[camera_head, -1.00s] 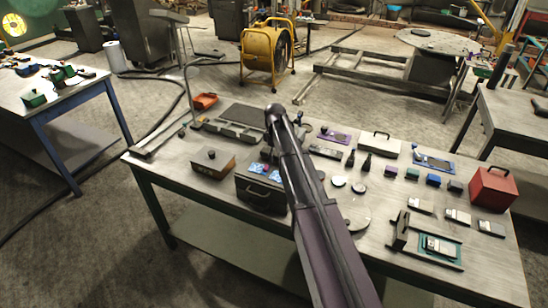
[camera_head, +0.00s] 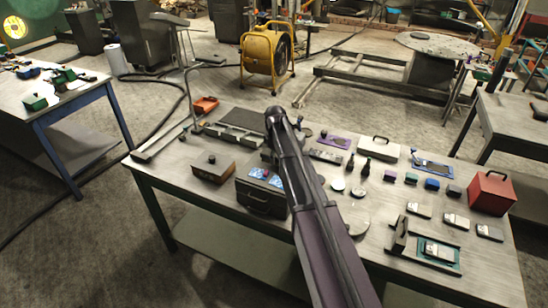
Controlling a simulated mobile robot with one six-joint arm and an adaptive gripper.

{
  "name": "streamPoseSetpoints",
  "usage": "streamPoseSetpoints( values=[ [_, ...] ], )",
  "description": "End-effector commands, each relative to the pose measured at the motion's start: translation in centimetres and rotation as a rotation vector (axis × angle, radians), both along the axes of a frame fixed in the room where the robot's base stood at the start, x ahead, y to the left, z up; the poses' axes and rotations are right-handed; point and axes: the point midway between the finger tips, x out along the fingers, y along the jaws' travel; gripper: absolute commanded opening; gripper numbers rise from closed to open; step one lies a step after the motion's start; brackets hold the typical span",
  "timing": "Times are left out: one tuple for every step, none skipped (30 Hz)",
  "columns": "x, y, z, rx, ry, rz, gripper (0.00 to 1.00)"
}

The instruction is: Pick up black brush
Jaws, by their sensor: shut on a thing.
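My arm (camera_head: 318,210) rises from the bottom of the picture and crosses the middle of the workbench (camera_head: 215,208). Its far end hides the part of the bench behind it. My gripper's fingers do not show; they are hidden behind the arm, so whatever is between them is hidden too. I cannot make out a black brush anywhere on the bench. Two small dark upright bottles (camera_head: 366,166) stand right of the arm, but neither looks like a brush.
A dark case with a handle (camera_head: 262,200) and a brown box (camera_head: 213,167) stand left of the arm. A red box (camera_head: 492,193), a cream case (camera_head: 374,148) and several small blocks are on the right. A yellow fan (camera_head: 267,62) stands on the floor behind.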

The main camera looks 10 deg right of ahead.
Motion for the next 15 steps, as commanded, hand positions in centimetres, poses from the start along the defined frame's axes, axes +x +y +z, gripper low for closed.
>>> streamPoseSetpoints(
  values=[
    [0.0,0.0,0.8,0.0,0.0,0.0,0.0],
    [0.0,0.0,1.1,0.0,0.0,0.0,0.0],
    [0.0,0.0,1.5,0.0,0.0,0.0,0.0],
    [0.0,0.0,1.7,0.0,0.0,0.0,0.0],
    [0.0,0.0,2.0,0.0,0.0,0.0,0.0],
    [0.0,0.0,2.4,0.0,0.0,0.0,0.0],
    [-0.5,0.0,2.4,0.0,0.0,0.0,0.0],
    [-1.7,0.0,2.2,0.0,0.0,0.0,0.0],
    [-2.7,0.0,2.2,0.0,0.0,0.0,0.0],
    [-3.4,0.0,2.3,0.0,0.0,0.0,0.0],
    [-4.1,0.0,2.3,0.0,0.0,0.0,0.0],
    [-5.0,0.0,2.4,0.0,0.0,0.0,0.0],
    [-5.7,0.0,2.5,0.0,0.0,0.0,0.0],
    [-6.4,0.0,2.5,0.0,0.0,0.0,0.0],
    [-7.4,0.0,2.6,0.0,0.0,0.0,0.0]
  ],
)
